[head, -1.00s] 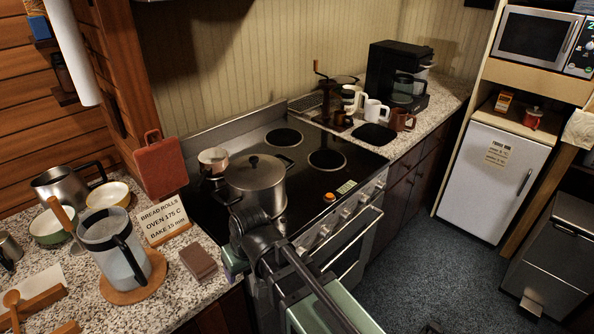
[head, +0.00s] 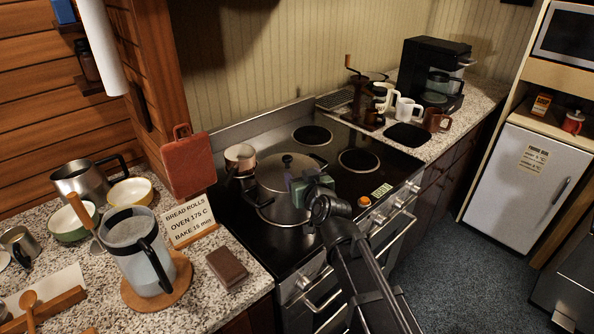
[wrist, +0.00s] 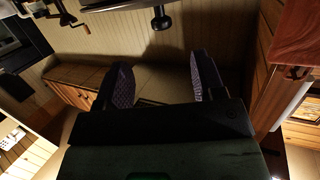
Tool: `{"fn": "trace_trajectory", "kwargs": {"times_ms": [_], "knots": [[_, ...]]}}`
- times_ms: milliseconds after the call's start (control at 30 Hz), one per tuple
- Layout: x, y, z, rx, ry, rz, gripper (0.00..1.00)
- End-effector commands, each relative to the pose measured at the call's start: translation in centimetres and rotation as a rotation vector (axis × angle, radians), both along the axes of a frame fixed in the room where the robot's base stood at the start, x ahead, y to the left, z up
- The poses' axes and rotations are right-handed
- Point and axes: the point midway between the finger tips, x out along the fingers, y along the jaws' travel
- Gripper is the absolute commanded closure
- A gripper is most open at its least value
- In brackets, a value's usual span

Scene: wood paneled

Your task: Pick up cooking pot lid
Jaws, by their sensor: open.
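The cooking pot (head: 270,205) stands upright on the dark stovetop. Its lid (head: 268,172) is on it, with a dark knob (head: 287,159) in the middle. My gripper (head: 297,188) is at the near right side of the pot in the head view, covering part of the rim and wall. In the wrist view, which looks upside down, the two purple fingers (wrist: 163,78) are apart with nothing between them. A dark knob on a stem, apparently the lid's knob (wrist: 160,20), shows near the top edge, beyond the fingertips. Contact with the pot cannot be told.
A small saucepan (head: 240,158) stands close behind the pot at left. A coffee grinder (head: 368,95), mugs (head: 408,109) and a coffee maker (head: 432,75) are on the right counter. The left counter holds a glass press (head: 140,250) and a sign (head: 190,222).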

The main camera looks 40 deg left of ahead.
Motion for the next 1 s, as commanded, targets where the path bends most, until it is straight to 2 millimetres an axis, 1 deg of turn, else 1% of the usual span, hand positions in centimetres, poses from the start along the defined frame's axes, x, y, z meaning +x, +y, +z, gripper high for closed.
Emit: {"fn": "trace_trajectory", "kwargs": {"times_ms": [200,300,400,467,700,767,933,967,1000], "knots": [[2.4,3.5,-1.1,-0.001,0.001,0.001,0.37],[3.0,4.4,-1.2,0.000,0.003,0.001,0.37],[3.0,4.4,-1.1,0.000,0.003,0.001,0.37],[3.2,4.8,-1.2,0.000,0.003,0.001,0.37],[5.6,8.4,-2.1,0.000,0.003,0.001,0.37],[5.8,8.6,-2.2,-0.001,0.002,0.000,0.37],[5.7,8.5,-2.1,-0.001,0.002,0.000,0.37],[5.7,8.5,-2.1,-0.001,0.002,0.000,0.40],[5.7,8.5,-2.1,-0.001,0.002,0.000,0.46]]}}
